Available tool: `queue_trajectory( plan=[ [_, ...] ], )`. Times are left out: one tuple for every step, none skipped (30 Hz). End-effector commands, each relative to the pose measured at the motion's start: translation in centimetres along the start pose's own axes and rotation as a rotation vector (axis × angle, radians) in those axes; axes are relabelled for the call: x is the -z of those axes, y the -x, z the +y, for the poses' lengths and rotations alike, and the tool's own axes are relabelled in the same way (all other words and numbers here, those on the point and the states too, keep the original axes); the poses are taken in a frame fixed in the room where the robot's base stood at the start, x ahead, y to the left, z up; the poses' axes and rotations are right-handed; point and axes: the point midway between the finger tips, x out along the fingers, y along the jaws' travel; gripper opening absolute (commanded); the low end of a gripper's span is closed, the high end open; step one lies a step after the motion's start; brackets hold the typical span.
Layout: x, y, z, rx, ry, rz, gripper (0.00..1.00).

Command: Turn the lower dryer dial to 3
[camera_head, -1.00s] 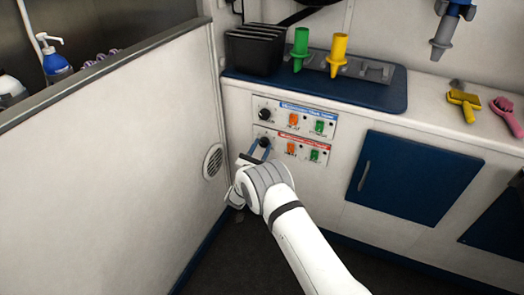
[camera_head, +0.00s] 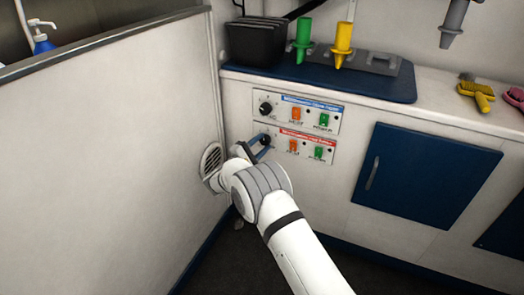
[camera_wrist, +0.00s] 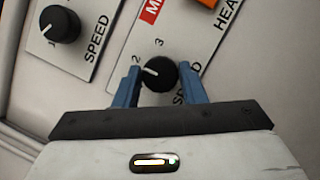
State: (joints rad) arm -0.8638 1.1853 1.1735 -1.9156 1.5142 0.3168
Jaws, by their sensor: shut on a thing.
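The lower dryer dial (camera_head: 264,140) is a round black knob on the lower control panel with a red header strip. In the wrist view the dial (camera_wrist: 160,75) sits between the two blue fingers of my gripper (camera_wrist: 158,78), which is shut on it. The dial's white pointer mark faces left and slightly up, near the printed 2. The printed 3 (camera_wrist: 160,42) stands just above the knob. In the head view my gripper (camera_head: 257,148) reaches the panel from below left, and its fingers partly cover the dial.
The upper dial (camera_head: 265,108) is on the blue-striped panel just above. Orange switches (camera_head: 293,145) and green switches (camera_head: 318,152) lie to the right.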

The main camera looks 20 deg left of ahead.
Motion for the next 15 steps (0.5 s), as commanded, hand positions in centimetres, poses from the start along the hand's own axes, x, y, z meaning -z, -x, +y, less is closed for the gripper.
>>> queue_trajectory(
  plan=[
    [0.02, -0.23, -0.09, 0.017, -0.044, -0.003, 0.14],
    [0.02, -0.24, -0.07, 0.028, -0.072, -0.003, 0.14],
    [0.02, -0.24, -0.06, 0.042, -0.106, -0.003, 0.14],
    [0.00, -0.25, -0.06, 0.054, -0.132, -0.004, 0.14],
    [-0.01, -0.26, -0.01, 0.064, -0.159, -0.004, 0.14],
    [-0.03, -0.28, 0.02, 0.079, -0.195, -0.004, 0.14],
    [-0.03, -0.29, 0.04, 0.090, -0.220, -0.003, 0.14],
    [-0.04, -0.29, 0.05, 0.100, -0.247, -0.003, 0.14],
    [-0.07, -0.30, 0.06, 0.115, -0.282, -0.004, 0.14],
    [-0.08, -0.31, 0.12, 0.125, -0.307, -0.004, 0.14],
    [-0.09, -0.32, 0.15, 0.136, -0.335, -0.003, 0.14],
    [-0.12, -0.33, 0.18, 0.151, -0.370, -0.004, 0.14],
    [-0.13, -0.33, 0.20, 0.161, -0.395, -0.004, 0.14],
    [-0.15, -0.34, 0.21, 0.172, -0.421, -0.004, 0.14],
    [-0.17, -0.36, 0.26, 0.187, -0.457, -0.004, 0.14]
  ],
)
